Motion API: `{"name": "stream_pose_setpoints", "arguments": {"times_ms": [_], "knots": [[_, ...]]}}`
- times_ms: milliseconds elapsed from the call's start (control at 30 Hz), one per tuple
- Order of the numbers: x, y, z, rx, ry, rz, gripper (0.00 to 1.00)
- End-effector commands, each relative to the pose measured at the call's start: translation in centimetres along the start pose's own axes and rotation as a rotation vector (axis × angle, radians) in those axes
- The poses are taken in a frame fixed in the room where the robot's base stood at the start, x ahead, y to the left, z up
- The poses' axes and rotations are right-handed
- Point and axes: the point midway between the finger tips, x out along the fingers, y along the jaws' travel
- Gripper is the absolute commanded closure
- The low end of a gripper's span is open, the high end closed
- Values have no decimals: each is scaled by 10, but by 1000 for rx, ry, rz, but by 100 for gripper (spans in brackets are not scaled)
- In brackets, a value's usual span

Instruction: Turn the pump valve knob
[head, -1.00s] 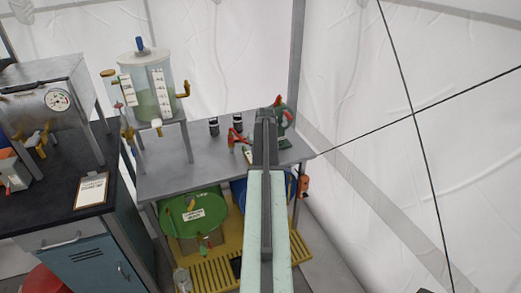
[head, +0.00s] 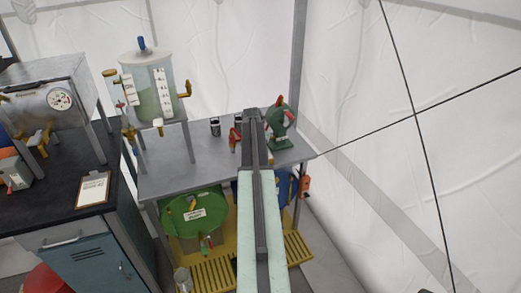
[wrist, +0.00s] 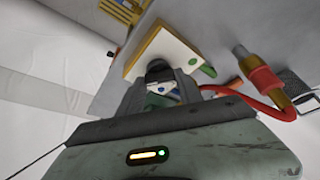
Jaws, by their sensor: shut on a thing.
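In the wrist view my gripper (wrist: 160,88) is shut on a dark rounded knob (wrist: 159,68), which sits in front of a white-faced block (wrist: 176,45) with yellow edges. The fingers hide much of the knob, so its angle cannot be told. In the head view my gripper (head: 252,114) is over the right part of the grey table, and my arm hides its fingertips and the block.
The grey table (head: 175,153) carries dark cans (head: 214,127) and a clear tank (head: 148,88). A green drum (head: 194,213) stands below.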

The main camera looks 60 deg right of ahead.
Motion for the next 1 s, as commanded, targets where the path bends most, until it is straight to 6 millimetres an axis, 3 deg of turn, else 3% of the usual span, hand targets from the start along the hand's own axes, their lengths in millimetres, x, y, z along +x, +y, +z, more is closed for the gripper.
{"name": "stream_pose_setpoints", "arguments": {"times_ms": [400, 433, 500, 833, 1000], "knots": [[0, 4, 0, 5, -1, 9, 99], [0, 4, 0, 5, -1, 8, 50], [0, 3, 0, 5, -1, 7, 36], [-2, 1, 0, 4, -1, 4, 36], [-21, 2, -1, 4, -1, 4, 36]]}}
